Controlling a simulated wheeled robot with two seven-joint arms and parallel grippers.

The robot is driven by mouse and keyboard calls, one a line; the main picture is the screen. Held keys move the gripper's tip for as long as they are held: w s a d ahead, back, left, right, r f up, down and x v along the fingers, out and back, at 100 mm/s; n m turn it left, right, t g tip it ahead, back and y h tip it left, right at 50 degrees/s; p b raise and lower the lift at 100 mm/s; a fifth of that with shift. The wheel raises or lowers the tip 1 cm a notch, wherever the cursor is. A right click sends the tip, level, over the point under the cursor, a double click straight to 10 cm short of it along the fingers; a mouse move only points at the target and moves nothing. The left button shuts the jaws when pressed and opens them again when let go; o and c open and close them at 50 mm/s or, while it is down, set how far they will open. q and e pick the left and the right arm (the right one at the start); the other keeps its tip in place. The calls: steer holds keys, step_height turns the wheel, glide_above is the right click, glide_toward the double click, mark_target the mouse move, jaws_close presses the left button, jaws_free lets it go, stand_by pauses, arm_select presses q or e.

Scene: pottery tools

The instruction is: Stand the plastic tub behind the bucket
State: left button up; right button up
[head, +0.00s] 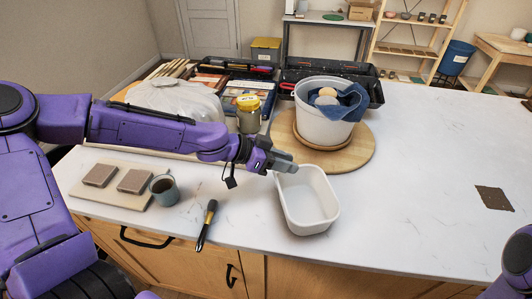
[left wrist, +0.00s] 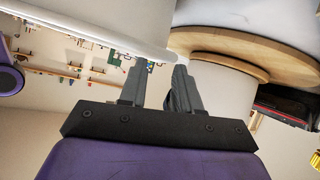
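The plastic tub (head: 308,222) is white, open-topped and empty. It stands upright near the front edge of the counter, in front of the bucket. The white bucket (head: 322,128) stands on a round wooden board and holds a blue cloth and sponges. My left gripper (head: 289,165) is at the tub's back left rim; I cannot tell whether it touches. That view also shows the bucket's side (left wrist: 226,88), upside down. My right gripper is out of view.
The round board (head: 356,152) bears the bucket. Behind it are open tool cases (head: 368,88). A jar with a yellow lid (head: 248,114) stands left of the bucket. The counter's right side is mostly clear.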

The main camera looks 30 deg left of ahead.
arm_select(q)
steer(key=p+v, duration=0.6)
steer(key=v, duration=0.2)
steer(key=shift+p, duration=0.4)
steer(key=shift+f, duration=0.1)
